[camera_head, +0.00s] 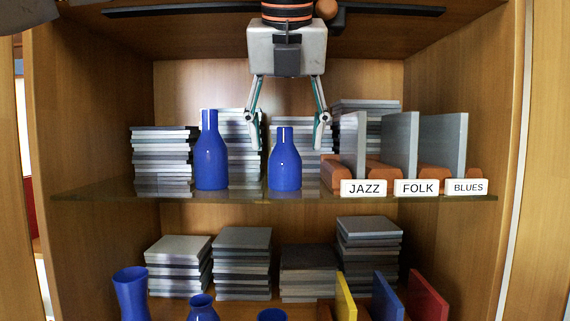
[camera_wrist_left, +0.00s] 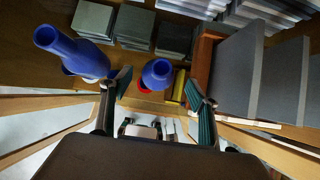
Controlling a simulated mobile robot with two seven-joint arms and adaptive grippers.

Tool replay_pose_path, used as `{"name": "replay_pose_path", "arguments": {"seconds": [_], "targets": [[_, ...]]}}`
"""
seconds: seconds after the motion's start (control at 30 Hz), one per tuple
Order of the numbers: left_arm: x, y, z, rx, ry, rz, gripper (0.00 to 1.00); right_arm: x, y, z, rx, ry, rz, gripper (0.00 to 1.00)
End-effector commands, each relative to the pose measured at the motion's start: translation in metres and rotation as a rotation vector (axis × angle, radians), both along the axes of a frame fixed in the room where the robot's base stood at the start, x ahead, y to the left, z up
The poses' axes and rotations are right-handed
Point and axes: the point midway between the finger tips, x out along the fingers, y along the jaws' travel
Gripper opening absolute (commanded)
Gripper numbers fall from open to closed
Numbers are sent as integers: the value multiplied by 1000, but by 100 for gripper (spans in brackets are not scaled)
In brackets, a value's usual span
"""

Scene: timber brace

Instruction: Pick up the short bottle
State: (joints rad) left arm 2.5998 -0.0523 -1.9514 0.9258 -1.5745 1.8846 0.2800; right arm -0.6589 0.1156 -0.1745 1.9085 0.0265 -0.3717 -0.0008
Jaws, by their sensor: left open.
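The short bottle (camera_head: 284,160) is blue and stands upright on the upper glass shelf (camera_head: 235,197). A taller blue bottle (camera_head: 211,155) stands to its left. My left gripper (camera_head: 287,140) points down over the short bottle with its fingers spread wide, one to each side of the bottle's neck. It is open, and no finger visibly touches the bottle. In the left wrist view the short bottle (camera_wrist_left: 157,73) appears between the two fingers, and the tall bottle (camera_wrist_left: 68,50) is outside them on the left. My right gripper is not in view.
Stacks of cases (camera_head: 162,155) stand behind the bottles. Right of the short bottle are grey dividers (camera_head: 399,143) with JAZZ, FOLK and BLUES labels (camera_head: 364,188). The lower shelf holds more stacks (camera_head: 242,260), blue vessels (camera_head: 131,292) and coloured dividers (camera_head: 428,297).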

Motion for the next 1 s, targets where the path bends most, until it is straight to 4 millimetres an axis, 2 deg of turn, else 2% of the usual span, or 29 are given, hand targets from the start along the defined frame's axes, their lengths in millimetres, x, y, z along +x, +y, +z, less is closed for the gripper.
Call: {"name": "replay_pose_path", "arguments": {"seconds": [0.4,0.73,0.77,0.93,1.0], "targets": [[19,3,-48,-1,2,0,60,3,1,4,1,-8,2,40],[24,3,-54,-3,0,1,60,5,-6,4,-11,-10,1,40],[24,3,-54,-3,0,1,58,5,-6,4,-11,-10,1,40],[24,3,-54,-3,0,1,14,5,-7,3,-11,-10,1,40],[24,3,-54,-1,0,0,14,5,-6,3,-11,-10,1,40]]}}
